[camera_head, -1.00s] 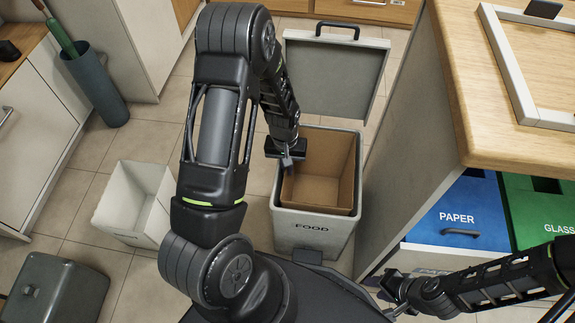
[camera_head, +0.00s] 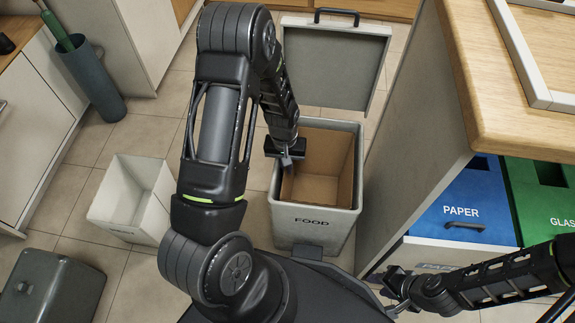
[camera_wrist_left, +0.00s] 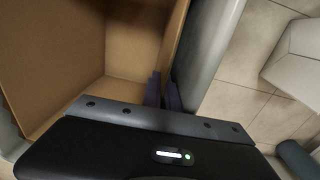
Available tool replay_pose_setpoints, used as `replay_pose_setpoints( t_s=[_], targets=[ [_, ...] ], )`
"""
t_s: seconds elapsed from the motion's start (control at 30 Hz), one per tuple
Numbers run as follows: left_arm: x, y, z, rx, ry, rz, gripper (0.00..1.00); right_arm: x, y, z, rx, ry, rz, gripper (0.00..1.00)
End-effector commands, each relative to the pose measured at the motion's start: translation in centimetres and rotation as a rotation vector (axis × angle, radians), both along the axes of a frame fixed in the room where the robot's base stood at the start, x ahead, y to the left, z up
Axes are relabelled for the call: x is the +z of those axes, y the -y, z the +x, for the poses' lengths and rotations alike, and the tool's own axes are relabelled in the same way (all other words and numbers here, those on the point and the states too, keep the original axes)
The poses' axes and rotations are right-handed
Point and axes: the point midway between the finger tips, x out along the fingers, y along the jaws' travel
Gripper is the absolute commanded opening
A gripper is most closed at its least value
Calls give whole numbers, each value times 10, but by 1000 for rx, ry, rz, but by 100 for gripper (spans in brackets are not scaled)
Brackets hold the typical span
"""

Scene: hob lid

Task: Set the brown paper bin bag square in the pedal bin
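The pedal bin (camera_head: 312,231), pale grey and marked FOOD, stands on the floor with its lid (camera_head: 335,70) raised at the back. The brown paper bin bag (camera_head: 325,160) is open and sits inside it, its rim close to the bin's rim. My left gripper (camera_head: 288,162) is at the left side of the bin mouth. In the left wrist view its two fingers (camera_wrist_left: 163,92) are close together, with the wall of the bag (camera_wrist_left: 130,45) between them, beside the bin's grey rim (camera_wrist_left: 207,55). My right gripper (camera_head: 388,285) is low at the right, apart from the bin; its fingers are unclear.
A white open bin (camera_head: 128,205) stands left of the pedal bin, with a dark grey box (camera_head: 50,290) nearer. A wood-topped counter (camera_head: 500,90) with blue PAPER (camera_head: 465,212) and green GLASS (camera_head: 545,200) bins is close on the right.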

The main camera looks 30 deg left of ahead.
Motion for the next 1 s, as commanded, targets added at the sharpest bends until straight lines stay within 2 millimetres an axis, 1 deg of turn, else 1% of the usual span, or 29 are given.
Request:
replay_pose_setpoints(
  t_s=[0.03,0.17,0.2,0.37,0.47,0.5,0.57,0.83,0.9,1.0],
  targets=[
    [-2,-4,-4,6,-7,3,0,0,0,0,0,0,0,36],
    [-2,-4,-4,6,-8,4,0,0,0,0,0,0,0,36],
    [-2,-4,-4,6,-8,4,6,0,0,0,0,0,0,36],
    [-1,-4,-4,6,-8,4,19,0,0,0,0,0,0,36],
    [3,-4,-4,6,-7,4,27,2,0,0,1,0,1,36],
    [7,-4,-3,6,-6,4,29,3,-1,-1,2,-1,1,36],
    [14,-4,-3,6,-5,4,29,6,-1,-1,3,-2,2,36],
    [59,-6,-2,5,0,4,29,21,-5,-5,12,-8,7,36],
    [68,-6,-3,6,-2,5,29,24,-6,-6,14,-10,8,36],
    [77,-6,-3,5,-1,4,29,26,-6,-7,16,-11,10,36]
  ],
)
